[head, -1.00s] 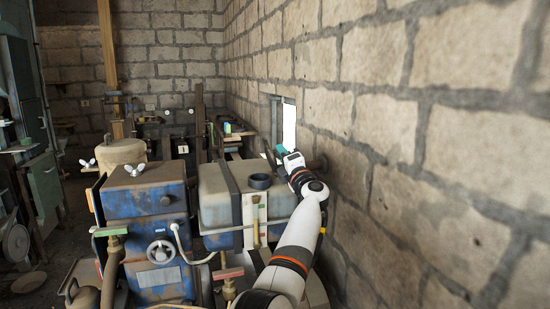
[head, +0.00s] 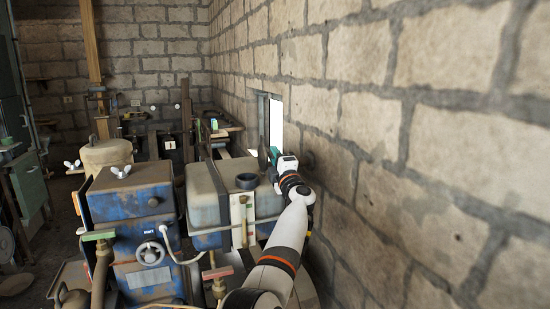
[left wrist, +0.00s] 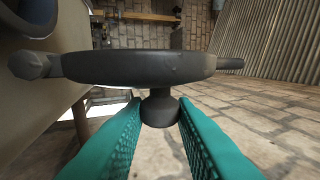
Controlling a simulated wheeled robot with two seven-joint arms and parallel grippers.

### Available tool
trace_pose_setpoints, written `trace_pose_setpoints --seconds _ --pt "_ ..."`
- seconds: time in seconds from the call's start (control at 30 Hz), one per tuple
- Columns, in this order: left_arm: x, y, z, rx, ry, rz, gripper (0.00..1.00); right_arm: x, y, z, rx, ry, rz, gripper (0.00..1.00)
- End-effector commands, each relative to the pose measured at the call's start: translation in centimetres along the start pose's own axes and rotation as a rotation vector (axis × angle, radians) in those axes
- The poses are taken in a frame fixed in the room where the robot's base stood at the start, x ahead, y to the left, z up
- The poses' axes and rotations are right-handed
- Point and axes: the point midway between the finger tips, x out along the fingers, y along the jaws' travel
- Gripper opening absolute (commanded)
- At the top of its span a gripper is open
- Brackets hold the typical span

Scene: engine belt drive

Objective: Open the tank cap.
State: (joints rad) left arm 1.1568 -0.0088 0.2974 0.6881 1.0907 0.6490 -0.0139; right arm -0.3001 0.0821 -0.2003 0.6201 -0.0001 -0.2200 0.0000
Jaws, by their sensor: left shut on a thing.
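The tank (head: 208,211) is a dusty grey-blue box beside the blue engine. Its dark round filler neck (head: 247,181) stands open on top, with no cap on it. My left gripper (head: 274,154) is above and to the right of the neck, near the wall. In the left wrist view, its teal fingers (left wrist: 158,110) are shut on the stem of the dark tank cap (left wrist: 140,66). The cap is a flat disc with side lugs, held clear of the tank. In the head view, the cap shows as a thin dark disc (head: 262,152). My right gripper is not in view.
The blue engine block (head: 145,235) with a handwheel (head: 150,253) stands left of the tank. The stone wall (head: 400,150) runs close along the right of my left arm. A bench (head: 222,130) with small items stands behind the tank.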

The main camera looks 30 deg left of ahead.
Motion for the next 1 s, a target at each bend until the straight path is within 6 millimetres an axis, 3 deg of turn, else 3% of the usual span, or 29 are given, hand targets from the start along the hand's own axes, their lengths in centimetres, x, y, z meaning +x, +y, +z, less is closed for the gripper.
trace_pose_setpoints --seconds 0.07,0.1,0.23,0.5,0.67,0.77,1.0 --pt "-0.1 0.2 -0.1 0.0 0.001 0.003 0.0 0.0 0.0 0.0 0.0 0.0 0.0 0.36" --pt "-0.1 0.2 -0.1 0.0 0.001 0.003 0.27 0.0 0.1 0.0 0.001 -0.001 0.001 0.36" --pt "-0.1 0.1 0.0 -0.001 0.0 0.002 0.46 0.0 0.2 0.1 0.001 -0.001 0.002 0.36" --pt "-0.1 0.0 0.0 -0.001 0.0 0.001 0.46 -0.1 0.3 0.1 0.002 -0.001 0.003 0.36" --pt "-0.9 -0.2 -0.1 -0.001 0.002 0.002 0.46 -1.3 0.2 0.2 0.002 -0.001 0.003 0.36" --pt "-2.2 -0.4 -0.1 -0.002 0.001 0.003 0.46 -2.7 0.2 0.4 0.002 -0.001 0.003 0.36" --pt "-7.4 -0.3 -0.1 0.0 0.002 0.005 0.46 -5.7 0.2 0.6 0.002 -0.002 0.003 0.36"
